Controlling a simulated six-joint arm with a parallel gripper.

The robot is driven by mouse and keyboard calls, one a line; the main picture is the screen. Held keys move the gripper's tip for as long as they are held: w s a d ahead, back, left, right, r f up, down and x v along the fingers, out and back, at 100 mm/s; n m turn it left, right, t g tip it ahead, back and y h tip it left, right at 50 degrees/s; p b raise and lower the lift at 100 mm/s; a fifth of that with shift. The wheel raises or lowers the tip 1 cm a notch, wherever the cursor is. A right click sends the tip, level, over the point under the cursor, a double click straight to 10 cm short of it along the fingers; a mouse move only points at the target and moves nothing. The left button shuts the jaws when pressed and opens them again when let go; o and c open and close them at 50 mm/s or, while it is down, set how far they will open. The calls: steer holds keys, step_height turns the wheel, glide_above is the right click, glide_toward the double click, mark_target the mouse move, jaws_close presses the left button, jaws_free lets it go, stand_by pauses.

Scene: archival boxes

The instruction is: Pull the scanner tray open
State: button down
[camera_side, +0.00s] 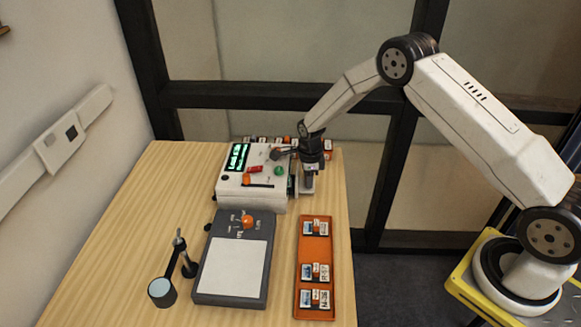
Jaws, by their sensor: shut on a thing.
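The scanner (264,202) is a white box with a lit green display (237,157), a green button (278,171), and small red and orange controls on top. It stands near the back of the wooden table. My gripper (305,189) points down at the scanner's right side. It is shut on a part there, which I take for the scanner tray's front or handle (293,184). The gripper and wrist hide most of that part. How far the tray stands out of the scanner cannot be told from this view.
A dark grey light-panel box (236,268) with an orange knob (247,222) stands in front of the scanner. A magnifier on a stand (162,291) is to its left. An orange tray (316,250) with several labelled slides lies at right. More slides line the back edge.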

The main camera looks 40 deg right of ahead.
steer(key=s+d, duration=0.5)
steer(key=shift+d, duration=0.1)
steer(key=shift+c, duration=2.4)
jaws_free()
steer(key=shift+r, duration=0.1)
step_height(320, 180, up, 8)
steer(key=shift+f, duration=0.2)
